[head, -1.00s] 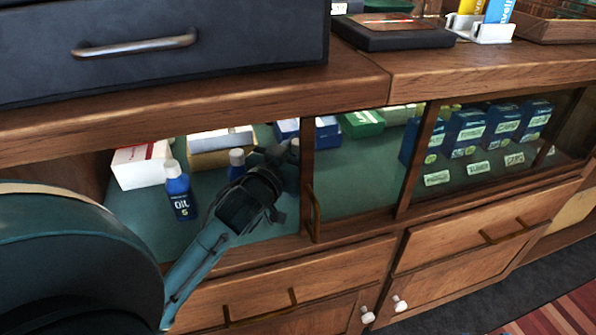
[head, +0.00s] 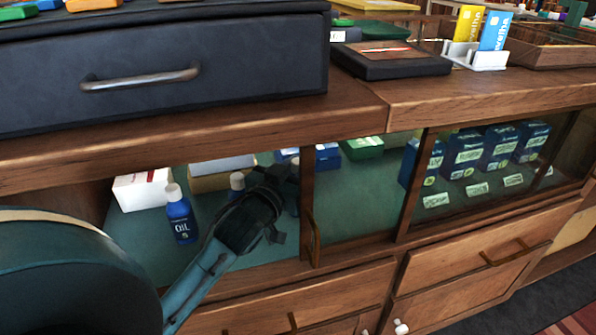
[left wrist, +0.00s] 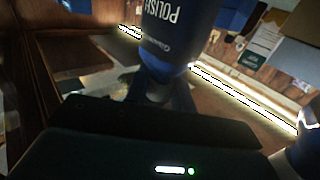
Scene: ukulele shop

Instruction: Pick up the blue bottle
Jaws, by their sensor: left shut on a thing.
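My left gripper (head: 284,180) reaches into the open cabinet compartment from the front. In the left wrist view it is shut at the cap end of a blue bottle (left wrist: 168,36), which shows inverted with the word POLISH on it. In the head view the gripper hides most of this bottle. A blue OIL bottle (head: 181,219) with a grey cap stands to the left, apart from the gripper. Another blue bottle (head: 237,184) stands just behind the arm, partly hidden. My right gripper is not in view.
A white box (head: 142,190) and other boxes stand at the back of the green shelf (head: 140,240). A wooden divider (head: 307,200) is close to the gripper's right. The wooden counter (head: 250,110) overhangs the compartment. Blue boxes (head: 466,153) stand farther right.

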